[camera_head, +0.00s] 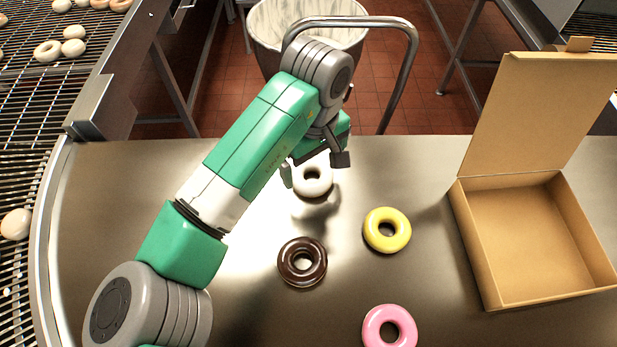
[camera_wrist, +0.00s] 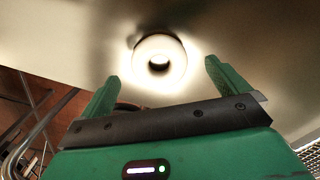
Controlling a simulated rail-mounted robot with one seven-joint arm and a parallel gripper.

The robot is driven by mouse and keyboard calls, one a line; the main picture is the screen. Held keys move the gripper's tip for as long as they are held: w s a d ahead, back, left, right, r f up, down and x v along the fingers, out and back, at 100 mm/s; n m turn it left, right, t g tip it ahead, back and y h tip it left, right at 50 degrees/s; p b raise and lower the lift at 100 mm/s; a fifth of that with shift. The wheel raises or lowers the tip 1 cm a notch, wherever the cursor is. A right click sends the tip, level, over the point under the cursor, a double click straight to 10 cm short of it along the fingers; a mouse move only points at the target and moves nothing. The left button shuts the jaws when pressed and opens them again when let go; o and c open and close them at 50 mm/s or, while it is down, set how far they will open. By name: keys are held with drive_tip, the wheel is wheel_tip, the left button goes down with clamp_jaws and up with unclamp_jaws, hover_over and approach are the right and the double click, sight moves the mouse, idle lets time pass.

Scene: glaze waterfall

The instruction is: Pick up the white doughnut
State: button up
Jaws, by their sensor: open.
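The white doughnut (camera_head: 313,187) lies flat on the steel table, towards its back edge. In the head view its upper part is partly hidden by my gripper (camera_head: 315,168), which is above it. In the wrist view the doughnut (camera_wrist: 160,60) shows beyond and between the two green fingers of my gripper (camera_wrist: 160,80). The fingers are spread wide with nothing between them, and they look apart from the doughnut.
A chocolate doughnut (camera_head: 302,262), a yellow doughnut (camera_head: 387,230) and a pink doughnut (camera_head: 390,328) lie nearer the front. An open cardboard box (camera_head: 466,238) stands at the right. A wire conveyor (camera_head: 22,180) with pale doughnuts runs along the left. A large bowl (camera_head: 270,28) stands behind.

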drive_tip(key=f+b, duration=0.2)
drive_tip(key=f, duration=0.1)
drive_tip(key=f+b, duration=0.1)
drive_tip(key=f, duration=0.1)
drive_tip(key=shift+w+f, duration=0.2)
drive_tip(key=shift+w, duration=0.05)
drive_tip(key=shift+r, duration=0.1)
drive_tip(key=c, duration=0.9)
drive_tip(key=r+p, duration=0.3)
drive_tip(key=r, duration=0.1)
drive_tip(key=shift+s+a, duration=0.3)
drive_tip(key=shift+a, duration=0.1)
drive_tip(key=s+a+p, duration=0.1)
drive_tip(key=s+a, duration=0.2)
drive_tip(key=s+a+p, duration=0.1)
drive_tip(key=s+a, duration=0.3)
drive_tip(key=s+a+r+p, duration=0.1)
drive_tip(key=s+a, duration=0.2)
drive_tip(key=shift+s+a+p, duration=0.25)
drive_tip(key=shift+s+p, duration=0.1)
drive_tip(key=shift+p, duration=0.05)
